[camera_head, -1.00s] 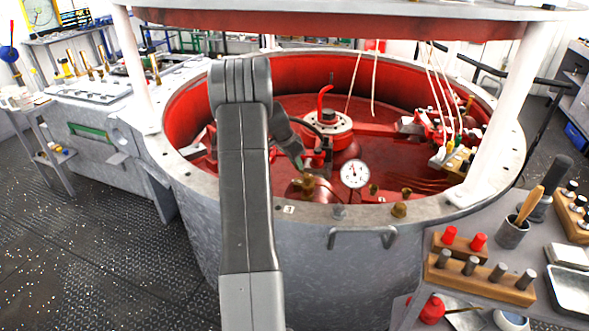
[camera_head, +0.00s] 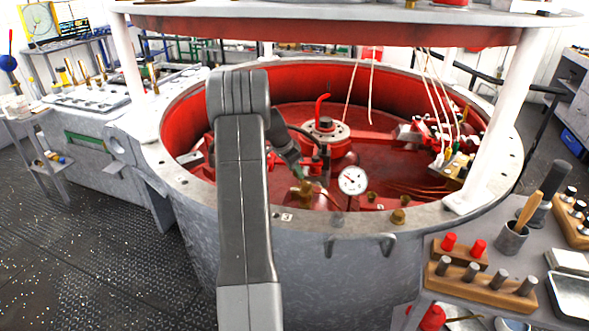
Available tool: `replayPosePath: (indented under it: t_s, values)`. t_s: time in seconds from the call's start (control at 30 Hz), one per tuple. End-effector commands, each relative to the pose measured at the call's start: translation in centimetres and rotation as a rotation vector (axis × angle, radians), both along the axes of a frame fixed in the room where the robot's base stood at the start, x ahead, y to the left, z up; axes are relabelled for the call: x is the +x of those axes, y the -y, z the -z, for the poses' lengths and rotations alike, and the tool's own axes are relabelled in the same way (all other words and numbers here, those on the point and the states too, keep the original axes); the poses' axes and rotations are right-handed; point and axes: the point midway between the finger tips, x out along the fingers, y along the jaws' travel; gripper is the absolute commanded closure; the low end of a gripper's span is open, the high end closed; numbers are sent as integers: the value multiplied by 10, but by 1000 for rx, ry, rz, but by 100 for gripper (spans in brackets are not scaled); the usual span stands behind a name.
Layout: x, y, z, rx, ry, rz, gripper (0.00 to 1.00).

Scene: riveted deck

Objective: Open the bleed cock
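A brass fitting (camera_head: 303,191), which may be the bleed cock, stands inside the near wall of the round red-lined tank, left of the white dial gauge (camera_head: 352,180). Its handle position is too small to make out. My arm reaches over the tank rim, and my gripper (camera_head: 308,178) is down inside, right at or just above this fitting. The fingers are small and dark against the red, so I cannot tell whether they touch or grip it. My arm's large grey link hides the tank's left part near the gripper.
The grey tank rim (camera_head: 440,215) surrounds the work, with a brass knob (camera_head: 398,216) on it. White posts (camera_head: 500,120) hold a raised lid overhead. Pale cords hang inside at right. A tool bench (camera_head: 535,250) stands at the right front. The floor at left is clear.

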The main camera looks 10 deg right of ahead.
Motion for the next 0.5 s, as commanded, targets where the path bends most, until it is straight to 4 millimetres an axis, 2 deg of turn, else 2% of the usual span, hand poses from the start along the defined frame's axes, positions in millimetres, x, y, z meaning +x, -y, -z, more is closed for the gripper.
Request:
replayPosePath:
  t_s: [0.17,0.27,0.5]
  values:
    - [0,-2,-4,0,1,0,59]
    - [-2,-6,-14,1,2,-1,59]
    - [-8,-25,-64,0,5,-1,59]
